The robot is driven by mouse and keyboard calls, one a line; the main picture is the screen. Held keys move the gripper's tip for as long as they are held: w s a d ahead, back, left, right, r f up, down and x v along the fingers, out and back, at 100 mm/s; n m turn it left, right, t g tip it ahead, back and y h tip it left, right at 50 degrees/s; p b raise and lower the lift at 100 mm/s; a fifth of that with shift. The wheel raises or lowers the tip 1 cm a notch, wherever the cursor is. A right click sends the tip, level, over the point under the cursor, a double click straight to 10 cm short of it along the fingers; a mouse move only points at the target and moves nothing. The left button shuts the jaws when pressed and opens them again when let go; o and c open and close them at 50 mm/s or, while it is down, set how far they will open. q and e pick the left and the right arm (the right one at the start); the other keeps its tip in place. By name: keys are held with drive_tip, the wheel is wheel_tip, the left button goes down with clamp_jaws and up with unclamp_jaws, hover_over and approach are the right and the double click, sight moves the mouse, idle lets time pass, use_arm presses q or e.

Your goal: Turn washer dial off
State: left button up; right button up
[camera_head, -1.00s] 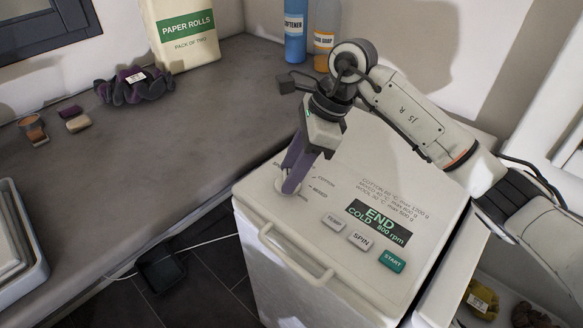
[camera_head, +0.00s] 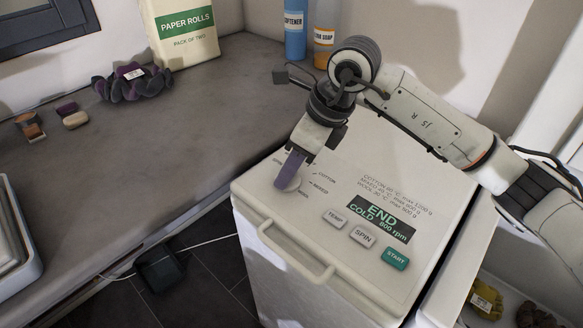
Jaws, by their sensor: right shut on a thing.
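The white washer (camera_head: 335,250) stands at centre right with its control panel on top. Its display (camera_head: 381,219) reads "END COLD 800 rpm". The round white dial (camera_head: 293,186) sits at the panel's left, with cycle labels such as "COTTON" and "MIXED" beside it. My right gripper (camera_head: 287,183) reaches down from the upper right with its purple fingers shut on the dial. The fingers hide much of the dial, so I cannot read its pointer. My left gripper is not in view.
TEMP, SPIN and green START (camera_head: 396,259) buttons lie right of the dial. A handle (camera_head: 295,252) runs along the washer's front edge. The grey counter (camera_head: 170,130) holds a paper rolls pack (camera_head: 181,35), bottles (camera_head: 296,30) and a dark cloth bundle (camera_head: 133,82).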

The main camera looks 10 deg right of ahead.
drive_tip(key=shift+s+a+m+t+h+b, duration=0.1)
drive_tip(key=shift+m+t+h+b, duration=0.5)
drive_tip(key=shift+m, duration=1.1)
drive_tip(key=o, duration=1)
drive_tip(key=shift+o, duration=0.2)
drive_tip(key=v, duration=1)
drive_tip(key=shift+r, duration=0.2)
drive_tip(key=shift+s, duration=0.1)
